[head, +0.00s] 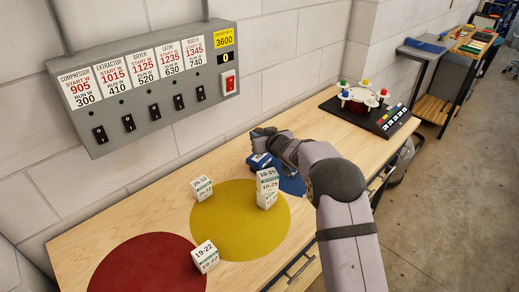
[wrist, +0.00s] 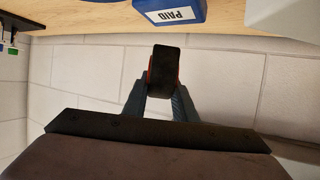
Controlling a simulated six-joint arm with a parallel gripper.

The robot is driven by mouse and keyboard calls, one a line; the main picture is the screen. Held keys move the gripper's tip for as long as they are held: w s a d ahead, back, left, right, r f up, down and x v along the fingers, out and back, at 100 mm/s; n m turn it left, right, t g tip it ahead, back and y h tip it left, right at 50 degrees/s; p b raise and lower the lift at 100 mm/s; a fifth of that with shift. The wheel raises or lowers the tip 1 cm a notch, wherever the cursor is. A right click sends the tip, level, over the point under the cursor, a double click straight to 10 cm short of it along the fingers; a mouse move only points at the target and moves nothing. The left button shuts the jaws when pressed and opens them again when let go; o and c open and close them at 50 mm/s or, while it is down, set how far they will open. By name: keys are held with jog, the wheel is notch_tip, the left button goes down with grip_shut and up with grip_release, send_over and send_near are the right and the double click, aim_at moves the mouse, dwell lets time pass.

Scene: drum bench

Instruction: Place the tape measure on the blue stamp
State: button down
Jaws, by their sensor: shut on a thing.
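My gripper (wrist: 160,95) is shut on the tape measure (wrist: 164,68), a dark block with red edges held between the two fingertips in the wrist view. The blue stamp (wrist: 172,10) has a white PAID label and shows at the top edge of the wrist view, apart from the tape measure in the picture. In the head view the blue stamp (head: 259,161) is at the far side of the bench, close by my gripper and partly covered by it. The tape measure cannot be made out clearly in the head view.
The wooden bench (head: 150,206) carries a red disc (head: 140,270), a yellow disc (head: 235,235) and a dark blue disc (head: 292,184). White labelled blocks (head: 205,257) stand on or near the yellow disc. A switch panel (head: 150,85) hangs on the wall. A round rack (head: 362,97) stands farther right.

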jog(key=shift+f, duration=2.3)
jog(key=shift+f, duration=0.1)
jog(key=shift+f, duration=0.15)
jog(key=c, duration=1.4)
grip_release()
jog(key=shift+c, duration=0.2)
jog(key=shift+r, duration=0.2)
jog(key=b+v, duration=0.3)
jog(key=v, duration=0.9)
jog(key=shift+d+f, duration=0.1)
